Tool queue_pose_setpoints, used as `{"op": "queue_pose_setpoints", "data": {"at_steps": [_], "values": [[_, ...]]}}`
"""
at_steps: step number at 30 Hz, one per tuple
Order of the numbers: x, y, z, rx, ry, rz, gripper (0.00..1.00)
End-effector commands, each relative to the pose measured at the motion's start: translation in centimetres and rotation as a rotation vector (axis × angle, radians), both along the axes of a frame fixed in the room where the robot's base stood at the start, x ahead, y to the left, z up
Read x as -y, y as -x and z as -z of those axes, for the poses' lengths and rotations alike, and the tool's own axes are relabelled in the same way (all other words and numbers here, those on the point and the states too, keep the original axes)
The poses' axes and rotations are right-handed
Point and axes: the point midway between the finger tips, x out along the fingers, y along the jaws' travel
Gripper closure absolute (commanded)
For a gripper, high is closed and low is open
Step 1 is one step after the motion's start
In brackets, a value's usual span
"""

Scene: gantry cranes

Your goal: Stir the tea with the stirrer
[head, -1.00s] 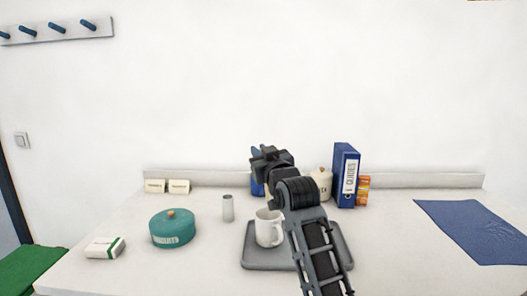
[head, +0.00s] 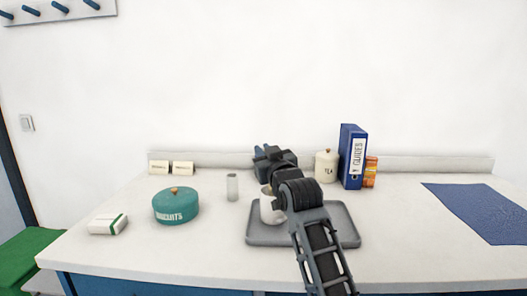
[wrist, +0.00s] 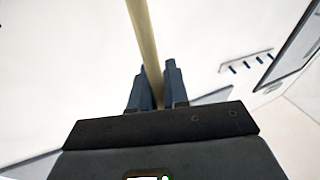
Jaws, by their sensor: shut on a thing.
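The stirrer (wrist: 147,45) is a pale wooden stick, seen in the wrist view between the two blue fingers of my gripper (wrist: 155,88), which is shut on it. In the head view my gripper (head: 262,150) is above and behind the white mug (head: 267,211); the stirrer cannot be made out there. The mug stands upright on a grey tray (head: 342,226), partly hidden by my arm. The tea inside it cannot be seen.
A teal biscuit tin (head: 176,207), a white and green box (head: 108,224) and a grey cylinder (head: 232,188) stand left of the tray. A cream tea canister (head: 326,166) and blue binder (head: 352,158) stand behind. A blue mat (head: 480,212) lies right.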

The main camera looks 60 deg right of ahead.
Motion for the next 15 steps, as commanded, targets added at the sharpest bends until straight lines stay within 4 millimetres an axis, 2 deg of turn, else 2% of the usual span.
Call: {"op": "queue_pose_setpoints", "data": {"at_steps": [1, 15], "values": [[0.1, 0.0, 0.7, -0.001, -0.001, 0.000, 1.00], [0.8, 0.1, 4.0, 0.000, -0.001, 0.000, 1.00]]}}
